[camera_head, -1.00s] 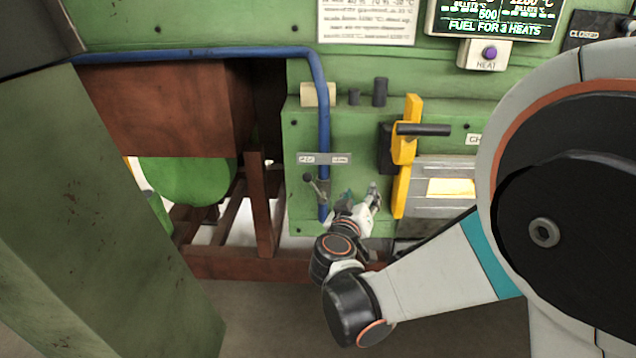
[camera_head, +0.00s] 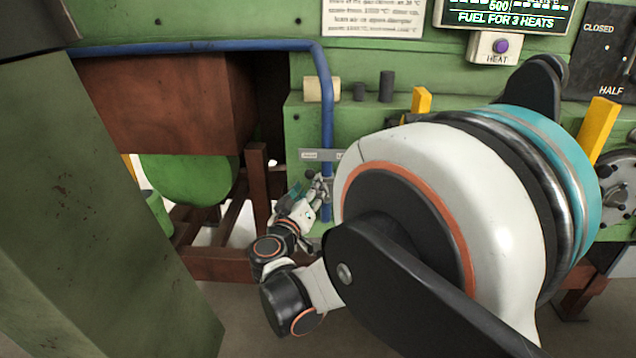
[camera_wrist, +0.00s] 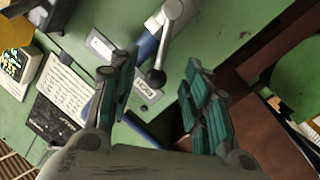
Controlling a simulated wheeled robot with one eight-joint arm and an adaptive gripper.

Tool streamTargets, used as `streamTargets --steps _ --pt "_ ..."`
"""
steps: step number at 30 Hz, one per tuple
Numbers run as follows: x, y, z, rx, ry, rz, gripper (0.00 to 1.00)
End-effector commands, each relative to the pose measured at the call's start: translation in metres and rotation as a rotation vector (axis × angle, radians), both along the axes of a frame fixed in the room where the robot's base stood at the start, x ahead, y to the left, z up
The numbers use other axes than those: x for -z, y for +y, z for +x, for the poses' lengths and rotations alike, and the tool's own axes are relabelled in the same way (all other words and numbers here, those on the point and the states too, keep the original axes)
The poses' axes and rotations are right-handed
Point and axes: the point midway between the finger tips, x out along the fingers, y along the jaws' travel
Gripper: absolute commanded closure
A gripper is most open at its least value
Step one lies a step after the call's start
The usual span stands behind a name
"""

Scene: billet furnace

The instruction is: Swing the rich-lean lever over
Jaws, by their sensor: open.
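The rich-lean lever (camera_wrist: 163,48) is a short grey arm with a dark ball knob, mounted on the green panel. In the wrist view its knob lies between my two fingers, with no clear contact. My gripper (camera_wrist: 159,62) is open, with teal pads on either side of the lever. In the head view my gripper (camera_head: 311,193) is at the lever's knob (camera_head: 310,175), covering part of the lever.
A blue pipe (camera_head: 327,110) runs down the panel beside the lever. A rusty brown frame (camera_head: 257,190) stands to the left. A yellow bar (camera_head: 421,101) is mostly hidden behind my arm. A green post (camera_head: 90,220) fills the left foreground.

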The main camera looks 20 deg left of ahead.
Motion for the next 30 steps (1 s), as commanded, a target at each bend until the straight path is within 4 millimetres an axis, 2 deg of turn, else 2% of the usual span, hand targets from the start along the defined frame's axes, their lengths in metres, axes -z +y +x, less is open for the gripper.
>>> streamTargets --steps 3,9,21,22,23,27,28,30 --pt "0.002 -0.001 0.022 0.002 0.000 0.000 0.56" --pt "0.001 0.000 0.045 0.001 0.000 0.000 0.56" --pt "0.000 0.001 0.053 -0.001 0.000 0.000 0.56" --pt "0.000 0.001 0.053 -0.001 0.000 0.000 0.58" --pt "0.000 0.001 0.053 -0.001 0.000 0.000 0.65" --pt "0.000 0.001 0.053 -0.001 0.000 0.000 0.96" --pt "0.000 0.001 0.053 -0.001 0.000 0.000 1.00" --pt "0.000 0.001 0.053 -0.001 0.000 0.000 1.00"
